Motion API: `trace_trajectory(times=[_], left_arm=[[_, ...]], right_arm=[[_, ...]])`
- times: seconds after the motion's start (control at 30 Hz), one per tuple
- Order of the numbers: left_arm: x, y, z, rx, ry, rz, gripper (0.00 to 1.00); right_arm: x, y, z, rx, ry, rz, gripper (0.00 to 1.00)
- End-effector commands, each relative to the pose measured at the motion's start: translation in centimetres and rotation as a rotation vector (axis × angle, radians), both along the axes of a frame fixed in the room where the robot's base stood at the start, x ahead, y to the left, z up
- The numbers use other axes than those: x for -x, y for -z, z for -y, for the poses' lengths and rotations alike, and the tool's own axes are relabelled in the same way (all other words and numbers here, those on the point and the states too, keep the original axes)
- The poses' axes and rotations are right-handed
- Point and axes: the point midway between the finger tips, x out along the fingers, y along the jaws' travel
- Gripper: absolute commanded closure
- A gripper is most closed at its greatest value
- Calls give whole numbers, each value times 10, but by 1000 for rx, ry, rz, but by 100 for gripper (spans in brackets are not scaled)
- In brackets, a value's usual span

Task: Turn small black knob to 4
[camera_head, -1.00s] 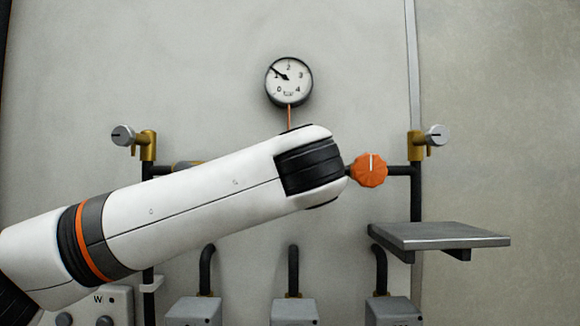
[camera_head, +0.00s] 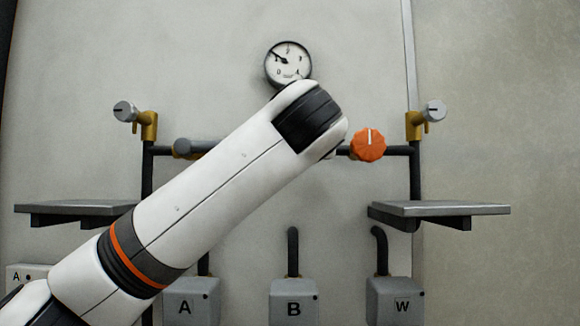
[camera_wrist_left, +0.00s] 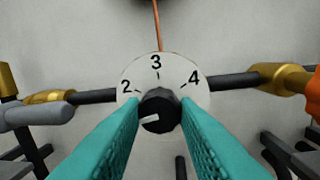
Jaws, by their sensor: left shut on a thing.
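The small black knob (camera_wrist_left: 160,104) sits at the centre of a round white dial (camera_wrist_left: 158,72) in the left wrist view. The dial shows 2, 3 and 4. My left gripper (camera_wrist_left: 161,112) has teal fingers shut on the knob, one on each side. In the head view my left arm hides the knob, dial and gripper. My right gripper is in no view.
A gauge (camera_head: 288,65) with its needle near 1 hangs above. An orange knob (camera_head: 368,145) is on the pipe to the right. Grey shelves jut out at left (camera_head: 75,209) and right (camera_head: 440,210). Boxes labelled A (camera_head: 191,302), B (camera_head: 294,303) and W (camera_head: 394,302) stand below.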

Motion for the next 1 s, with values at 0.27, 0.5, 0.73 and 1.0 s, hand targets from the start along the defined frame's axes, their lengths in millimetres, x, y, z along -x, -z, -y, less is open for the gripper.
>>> trace_trajectory(times=[0.27,0.5,0.73,1.0], left_arm=[[0,3,0,-264,0,-4,95],[0,2,1,-493,2,-2,95],[0,2,0,-712,1,-1,95],[0,2,0,-969,0,1,95]], right_arm=[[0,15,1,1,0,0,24],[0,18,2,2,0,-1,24],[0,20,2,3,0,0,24],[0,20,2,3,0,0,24]])
